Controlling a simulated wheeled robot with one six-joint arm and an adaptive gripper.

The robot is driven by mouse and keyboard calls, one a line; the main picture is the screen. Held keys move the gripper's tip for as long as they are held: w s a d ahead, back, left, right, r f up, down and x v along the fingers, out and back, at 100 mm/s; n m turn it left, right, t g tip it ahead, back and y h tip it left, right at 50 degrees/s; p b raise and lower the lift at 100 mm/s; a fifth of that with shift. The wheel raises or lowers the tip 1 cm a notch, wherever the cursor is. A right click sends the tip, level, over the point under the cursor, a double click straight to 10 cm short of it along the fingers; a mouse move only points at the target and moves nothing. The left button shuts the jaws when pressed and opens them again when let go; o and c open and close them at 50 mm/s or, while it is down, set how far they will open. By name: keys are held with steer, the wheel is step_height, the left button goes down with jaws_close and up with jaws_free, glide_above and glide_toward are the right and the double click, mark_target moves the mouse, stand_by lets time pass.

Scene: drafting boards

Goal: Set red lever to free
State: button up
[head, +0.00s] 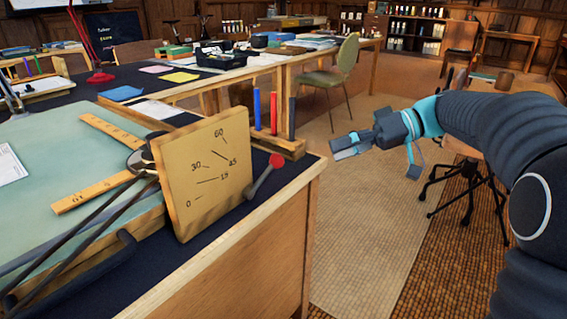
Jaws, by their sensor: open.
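The red lever has a round red knob (276,161) on a short grey shaft (262,180). It sits at the right side of an upright wooden angle plate (204,205) marked 0, 15, 30, 45 and 60, at the near end of the desk. The shaft slants up to the right. No "free" label is readable. My gripper (375,163) is open and empty, to the right of the lever and past the desk edge, above the rug. A clear gap separates it from the knob.
A green drafting board (65,160) with wooden rulers (95,192) lies left of the plate. Blue, red and dark upright sticks (273,113) stand in a wooden rack behind the lever. A green chair (332,75) stands farther back. Open rug (365,235) lies right of the desk.

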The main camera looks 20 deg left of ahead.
mark_target(278, 162)
steer(key=shift+n+y, duration=0.4)
steer(key=shift+n, duration=0.2)
steer(key=x, duration=0.9)
steer(key=w+x, duration=0.1)
steer(key=x, duration=0.3)
steer(key=shift+s+a+r, duration=0.1)
steer(key=shift+a+r, duration=0.05)
steer(key=shift+a, duration=0.3)
steer(key=shift+c, duration=0.3)
jaws_close()
